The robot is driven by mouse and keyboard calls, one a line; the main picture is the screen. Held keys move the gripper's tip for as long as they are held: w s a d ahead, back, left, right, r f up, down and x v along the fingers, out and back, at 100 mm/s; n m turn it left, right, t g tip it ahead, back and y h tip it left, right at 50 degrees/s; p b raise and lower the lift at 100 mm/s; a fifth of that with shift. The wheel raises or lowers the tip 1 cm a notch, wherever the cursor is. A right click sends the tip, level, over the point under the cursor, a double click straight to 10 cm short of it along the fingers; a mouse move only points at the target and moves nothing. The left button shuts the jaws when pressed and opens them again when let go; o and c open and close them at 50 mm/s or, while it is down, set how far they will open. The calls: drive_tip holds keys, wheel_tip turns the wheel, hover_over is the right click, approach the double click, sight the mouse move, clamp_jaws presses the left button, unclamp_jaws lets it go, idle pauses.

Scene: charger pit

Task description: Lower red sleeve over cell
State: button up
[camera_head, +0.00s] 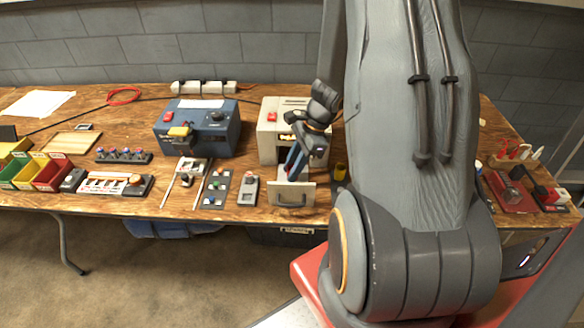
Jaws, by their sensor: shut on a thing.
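My gripper (294,165) reaches down in front of the beige box (269,140), over its pulled-out drawer (291,193). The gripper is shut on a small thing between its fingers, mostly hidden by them. A little red shows near the fingertips, which may be the red sleeve, but it is too small to be sure. I cannot make out a cell; the drawer's inside is largely covered by the gripper. Whether the held thing touches anything below it cannot be told.
A blue box (197,128) stands left of the beige box. Button blocks, a grey plate (215,190) and coloured bins (50,171) lie farther left. A dark yellow-topped cylinder (340,172) stands close right of the drawer. My arm hides much of the table's right side.

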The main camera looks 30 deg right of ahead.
drive_tip(key=o, duration=1.1)
drive_tip(key=shift+r+p, duration=3.2)
drive_tip(key=shift+r, duration=0.3)
